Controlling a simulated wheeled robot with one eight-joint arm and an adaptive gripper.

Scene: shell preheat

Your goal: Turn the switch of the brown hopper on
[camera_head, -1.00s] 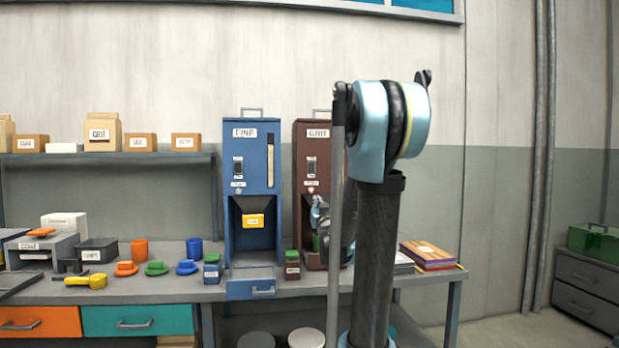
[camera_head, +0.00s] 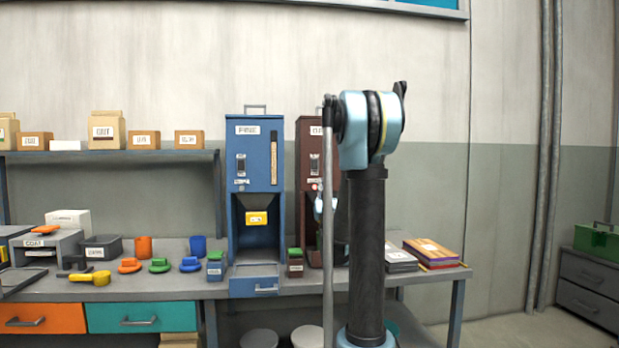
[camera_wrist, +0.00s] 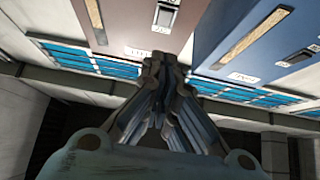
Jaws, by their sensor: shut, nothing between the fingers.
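The brown hopper (camera_head: 304,140) stands on the bench to the right of the blue hopper (camera_head: 254,150). My arm hides much of its front in the head view. Its switch (camera_head: 315,168) shows only in part there, just left of my arm. In the wrist view the brown hopper (camera_wrist: 120,22) fills the upper left, and its switch (camera_wrist: 165,15) shows near the top edge. My gripper (camera_wrist: 160,58) is shut and empty, its fingertips just below the switch in that picture. I cannot tell whether they touch the hopper. The switch's position is unclear.
The blue hopper (camera_wrist: 265,35) with its own switch (camera_wrist: 311,58) is close on the right in the wrist view. Green-lidded jars (camera_head: 295,262), coloured lids (camera_head: 159,265) and stacked books (camera_head: 433,252) stand on the bench (camera_head: 200,288).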

